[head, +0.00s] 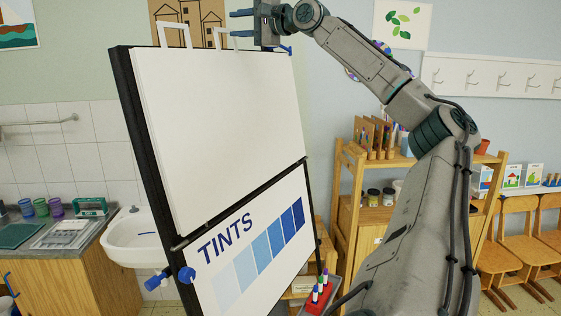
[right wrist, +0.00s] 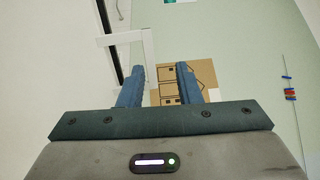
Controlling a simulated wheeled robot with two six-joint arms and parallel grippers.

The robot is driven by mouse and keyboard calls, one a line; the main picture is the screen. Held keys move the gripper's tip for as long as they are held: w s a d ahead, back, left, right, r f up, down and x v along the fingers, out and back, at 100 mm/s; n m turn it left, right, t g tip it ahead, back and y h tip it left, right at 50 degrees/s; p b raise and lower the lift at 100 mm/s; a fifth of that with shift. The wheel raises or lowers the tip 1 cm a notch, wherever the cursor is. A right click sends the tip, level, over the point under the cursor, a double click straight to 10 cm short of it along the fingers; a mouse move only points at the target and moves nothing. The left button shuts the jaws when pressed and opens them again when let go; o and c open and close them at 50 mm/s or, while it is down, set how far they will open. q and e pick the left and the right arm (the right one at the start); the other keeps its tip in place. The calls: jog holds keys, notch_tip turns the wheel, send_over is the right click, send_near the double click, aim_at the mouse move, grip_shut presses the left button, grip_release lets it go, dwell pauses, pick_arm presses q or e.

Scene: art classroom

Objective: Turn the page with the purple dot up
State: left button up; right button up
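A flip-chart easel (head: 127,95) carries a blank white page (head: 225,125) on its upper half and a lower page lettered "TINTS" (head: 262,275) with a row of blue swatches. Two white rings stand at the top edge, the left ring (head: 174,24) and a right ring (head: 219,38). No purple dot shows in either view. My right gripper (head: 236,24) is above the top edge near the right ring, its fingers pointing left. In the right wrist view its fingers (right wrist: 160,85) are apart with nothing between them; a white ring (right wrist: 125,39) shows by the left finger. My left gripper is not visible.
A white sink (head: 140,240) and a counter with cups (head: 41,207) stand left of the easel. A wooden shelf (head: 343,190) with jars and pencils stands behind my right arm. A red marker holder (head: 318,303) sits at the easel's lower right. Chairs (head: 515,250) line the right wall.

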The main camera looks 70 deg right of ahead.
jog(key=s+r+b, duration=0.1)
jog(key=s+b, duration=0.1)
jog(key=s, duration=0.4)
jog(key=shift+s+a, duration=0.15)
jog(key=shift+a, duration=0.15)
dwell(0.5)
dwell(0.6)
